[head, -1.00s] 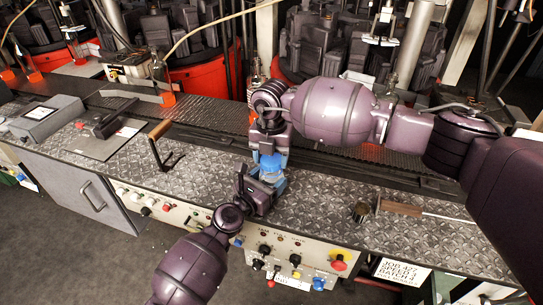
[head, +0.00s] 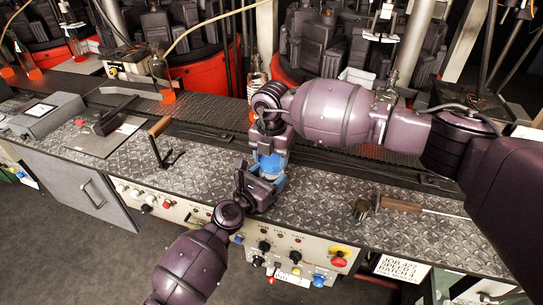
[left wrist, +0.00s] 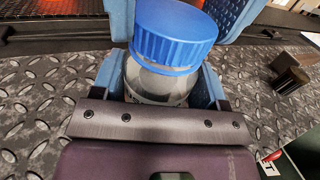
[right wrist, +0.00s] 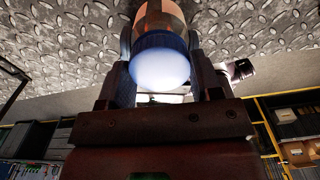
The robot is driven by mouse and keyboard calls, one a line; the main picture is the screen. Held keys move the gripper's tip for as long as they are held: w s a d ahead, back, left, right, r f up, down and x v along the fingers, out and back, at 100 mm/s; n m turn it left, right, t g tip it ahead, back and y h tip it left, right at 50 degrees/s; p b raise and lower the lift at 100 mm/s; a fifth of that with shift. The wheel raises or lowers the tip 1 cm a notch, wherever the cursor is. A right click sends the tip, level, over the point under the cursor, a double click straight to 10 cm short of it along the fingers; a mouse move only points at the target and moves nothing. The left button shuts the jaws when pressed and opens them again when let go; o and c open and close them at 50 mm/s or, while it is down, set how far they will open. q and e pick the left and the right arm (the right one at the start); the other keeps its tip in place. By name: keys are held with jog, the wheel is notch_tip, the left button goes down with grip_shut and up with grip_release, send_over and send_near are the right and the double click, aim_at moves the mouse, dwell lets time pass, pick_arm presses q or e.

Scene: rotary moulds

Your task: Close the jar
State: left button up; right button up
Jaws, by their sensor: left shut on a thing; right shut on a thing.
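The jar (left wrist: 160,84) is clear glass with a ribbed blue lid (left wrist: 175,34) over its mouth. In the left wrist view the lid looks slightly tilted; whether it is seated cannot be told. My left gripper (head: 268,183) comes from the front and is shut on the jar's body, blue fingers on both sides. My right gripper (head: 270,150) reaches in from the right and is shut on the lid, which shows bright and pale between its fingers in the right wrist view (right wrist: 162,68). In the head view the grippers hide most of the jar.
The jar is held over a diamond-plate bench (head: 330,185). A wooden-handled tool (head: 160,140) stands to the left; a small dark cup (head: 361,209) and another wooden-handled tool (head: 402,205) lie to the right. A control panel (head: 290,250) with knobs is below the front edge.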

jog(key=m, duration=0.8)
jog(key=shift+a+m, duration=0.1)
jog(key=shift+m, duration=0.2)
jog(key=m, duration=0.9)
jog(key=shift+m, duration=0.3)
jog(key=o, duration=0.9)
